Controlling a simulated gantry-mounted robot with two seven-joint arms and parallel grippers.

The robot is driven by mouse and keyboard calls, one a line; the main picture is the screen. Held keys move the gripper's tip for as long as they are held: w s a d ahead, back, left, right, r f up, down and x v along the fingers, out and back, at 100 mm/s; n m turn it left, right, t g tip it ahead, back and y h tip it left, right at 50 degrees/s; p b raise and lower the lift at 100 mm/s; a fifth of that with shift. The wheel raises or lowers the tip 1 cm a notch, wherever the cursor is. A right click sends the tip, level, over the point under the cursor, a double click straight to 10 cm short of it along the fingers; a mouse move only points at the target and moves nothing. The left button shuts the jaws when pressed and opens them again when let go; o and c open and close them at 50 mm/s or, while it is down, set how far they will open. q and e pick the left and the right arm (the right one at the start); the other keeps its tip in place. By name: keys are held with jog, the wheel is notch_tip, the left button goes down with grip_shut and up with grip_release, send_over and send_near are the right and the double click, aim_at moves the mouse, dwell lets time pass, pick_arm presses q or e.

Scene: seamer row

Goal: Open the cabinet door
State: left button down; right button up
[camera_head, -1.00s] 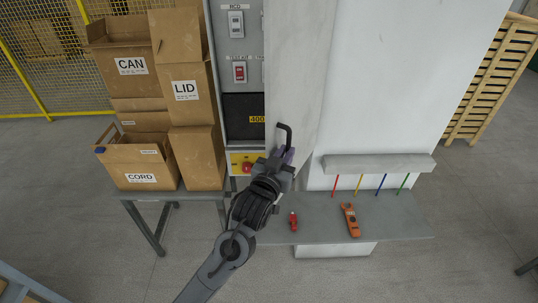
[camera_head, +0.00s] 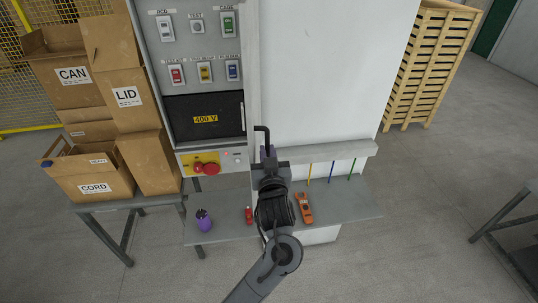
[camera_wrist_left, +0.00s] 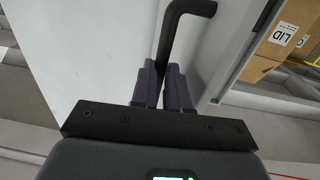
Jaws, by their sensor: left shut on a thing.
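The grey cabinet (camera_head: 190,50) stands open at the left of centre, its switches, black 400 V panel and red knob bare. The pale door (camera_head: 252,70) is swung out to the right of the switches and seen nearly edge-on. Its black bent handle (camera_head: 262,133) also shows in the left wrist view (camera_wrist_left: 190,8). My left gripper (camera_head: 268,153) is shut on the handle, its purple-grey fingers (camera_wrist_left: 164,85) on either side of the bar in the wrist view. The fingers hide the handle's lower part. My right gripper is out of view.
A grey shelf (camera_head: 350,203) below holds a purple item (camera_head: 204,220), a small red item (camera_head: 249,214) and an orange meter (camera_head: 304,208). Cardboard boxes (camera_head: 150,160) stand on a table at left. A slatted wooden stack (camera_head: 420,65) is at right.

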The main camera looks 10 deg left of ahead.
pick_arm(q)
jog(key=shift+w+a+f, duration=0.1)
jog(key=shift+a+f, duration=0.2)
jog(key=shift+a, duration=0.05)
jog(key=c, duration=1.1)
grip_release()
jog(key=shift+w+r, duration=0.2)
jog(key=shift+s+d, duration=0.1)
jog(key=shift+d+r, duration=0.1)
jog(key=p+v, duration=0.6)
jog(key=v, duration=0.4)
jog(key=shift+s+p, duration=0.3)
jog(key=shift+s, duration=0.1)
